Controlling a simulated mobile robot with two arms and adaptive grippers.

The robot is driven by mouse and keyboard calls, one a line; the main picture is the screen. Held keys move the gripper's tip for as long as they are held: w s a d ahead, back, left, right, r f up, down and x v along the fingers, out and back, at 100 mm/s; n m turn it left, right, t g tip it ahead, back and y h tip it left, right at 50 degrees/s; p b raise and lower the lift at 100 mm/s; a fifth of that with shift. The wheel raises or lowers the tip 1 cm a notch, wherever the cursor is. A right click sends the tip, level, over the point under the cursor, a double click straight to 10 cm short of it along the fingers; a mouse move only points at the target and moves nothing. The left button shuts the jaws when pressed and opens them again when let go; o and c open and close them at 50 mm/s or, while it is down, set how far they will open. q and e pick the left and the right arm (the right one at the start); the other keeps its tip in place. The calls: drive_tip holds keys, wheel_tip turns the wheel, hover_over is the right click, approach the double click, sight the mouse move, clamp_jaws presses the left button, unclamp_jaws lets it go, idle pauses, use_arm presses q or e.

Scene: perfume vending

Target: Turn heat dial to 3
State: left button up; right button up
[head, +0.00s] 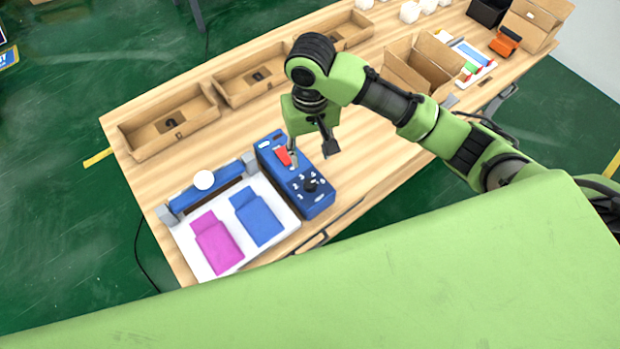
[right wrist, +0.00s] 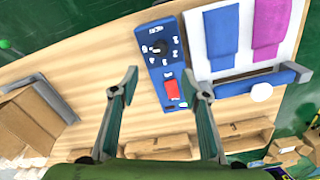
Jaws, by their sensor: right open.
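The blue control box (head: 309,201) lies on the wooden table in the head view, and it also shows in the right wrist view (right wrist: 164,63). Its black heat dial (head: 311,185) sits at the near end, with white marks around it; the dial shows in the right wrist view (right wrist: 158,47) too. The mark it points at is too small to read. A red switch (head: 283,155) is at the far end of the box. My right gripper (head: 312,159) is open and empty above the box's far end; in the wrist view its fingers (right wrist: 163,84) stand on either side of the box.
A white mat with a magenta pouch (head: 212,243) and a blue pouch (head: 257,219) lies left of the box. A blue bar (head: 212,187) with a white ball (head: 204,180) is behind it. Cardboard trays (head: 168,123) line the back edge; an open carton (head: 420,65) stands right.

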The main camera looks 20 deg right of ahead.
sight(310, 183)
wheel_tip(310, 183, down, 14)
drive_tip(key=p, duration=0.2)
drive_tip(key=shift+r+p, duration=0.25)
drive_tip(key=shift+p, duration=0.1)
drive_tip(key=c, duration=1.1)
